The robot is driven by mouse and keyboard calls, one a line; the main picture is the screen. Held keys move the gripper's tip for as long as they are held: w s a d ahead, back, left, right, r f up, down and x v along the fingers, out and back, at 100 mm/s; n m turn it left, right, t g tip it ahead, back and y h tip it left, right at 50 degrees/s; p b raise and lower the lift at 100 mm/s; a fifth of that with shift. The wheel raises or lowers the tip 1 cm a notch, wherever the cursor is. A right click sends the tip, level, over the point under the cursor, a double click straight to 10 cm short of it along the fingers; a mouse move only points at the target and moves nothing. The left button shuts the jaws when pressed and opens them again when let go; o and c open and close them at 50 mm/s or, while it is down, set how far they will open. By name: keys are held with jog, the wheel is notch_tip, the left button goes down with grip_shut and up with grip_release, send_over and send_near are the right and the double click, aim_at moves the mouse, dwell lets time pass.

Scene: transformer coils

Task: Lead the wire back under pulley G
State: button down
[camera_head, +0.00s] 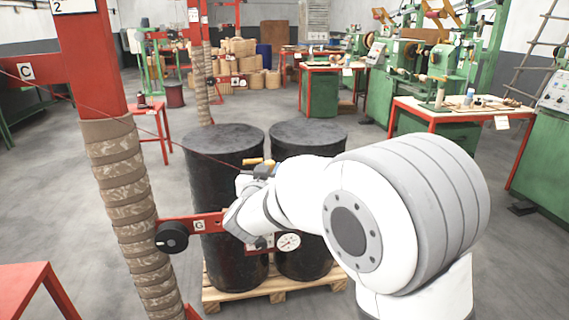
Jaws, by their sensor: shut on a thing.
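The thin dark wire (185,146) runs from the left edge near the C sign, past the red post, and slopes down right to my gripper (258,171). My gripper is shut on the wire above and right of pulley G, in front of the black drums; its fingers are small and partly hidden by my arm. Pulley G (172,237) is a black wheel at the left end of a red arm, beside the wrapped post. The G sign (199,226) is just right of it. The wire passes well above pulley G, apart from it.
The red post (92,75) with tan camouflage wrapping stands left of pulley G. Two black drums (225,150) stand on a wooden pallet (245,292) behind my arm. A round gauge (288,241) shows below my wrist. A red table (35,290) is at lower left. Open floor lies left.

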jog(key=s+a+f+p, duration=0.1)
jog(key=s+a, duration=0.1)
jog(key=a, duration=0.5)
jog(key=s+a+f+p, duration=0.1)
jog(key=s+a+f, duration=0.1)
jog(key=a, duration=0.5)
jog(key=shift+s+a+f, duration=0.15)
jog(key=shift+a+f, duration=0.1)
jog(key=shift+a, duration=0.1)
